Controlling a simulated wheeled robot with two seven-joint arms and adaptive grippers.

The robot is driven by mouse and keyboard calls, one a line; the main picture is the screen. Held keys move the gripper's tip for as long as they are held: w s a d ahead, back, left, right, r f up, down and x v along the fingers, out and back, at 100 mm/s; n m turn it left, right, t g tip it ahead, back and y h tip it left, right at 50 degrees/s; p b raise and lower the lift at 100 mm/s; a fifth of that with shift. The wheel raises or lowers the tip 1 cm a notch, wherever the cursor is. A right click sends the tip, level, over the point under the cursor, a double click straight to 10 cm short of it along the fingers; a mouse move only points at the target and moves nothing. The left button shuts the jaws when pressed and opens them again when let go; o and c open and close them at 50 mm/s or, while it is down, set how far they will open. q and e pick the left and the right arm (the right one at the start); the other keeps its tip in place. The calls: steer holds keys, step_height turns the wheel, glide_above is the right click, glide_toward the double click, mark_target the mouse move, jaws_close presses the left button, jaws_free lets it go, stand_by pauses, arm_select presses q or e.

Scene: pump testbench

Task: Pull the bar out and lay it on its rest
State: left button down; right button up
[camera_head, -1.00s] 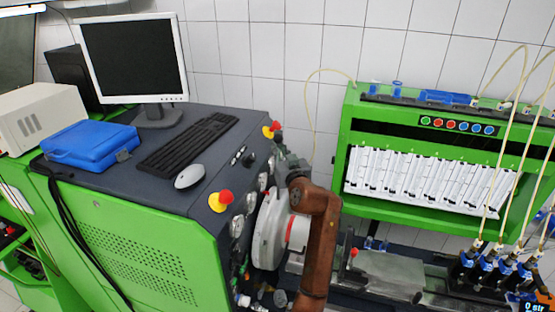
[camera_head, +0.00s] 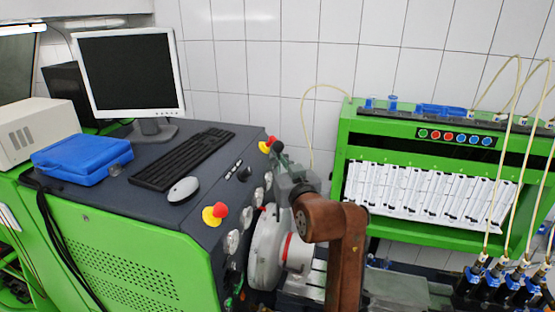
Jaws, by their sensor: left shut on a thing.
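My left gripper (camera_head: 284,162) is small and grey, at the end of my brown arm, above the white round drum with a red ring on the green bench. It is shut on a thin dark piece, which I take to be the bar (camera_head: 277,147). Only a short dark end of it shows, close to the bench's back right corner; the fingers and my arm hide the rest. The rest for the bar cannot be made out. My right gripper is not in view.
The green bench (camera_head: 150,262) carries a monitor (camera_head: 128,72), keyboard (camera_head: 183,158), mouse (camera_head: 183,190) and blue case (camera_head: 82,158). Red-yellow knobs (camera_head: 215,214) and gauges line its right edge. The white drum (camera_head: 263,250) is below my gripper. A green rack (camera_head: 430,236) stands at right.

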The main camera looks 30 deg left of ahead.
mark_target(280, 151)
arm_select(q)
steer(key=shift+r+p, duration=1.4)
steer(key=shift+r, duration=0.15)
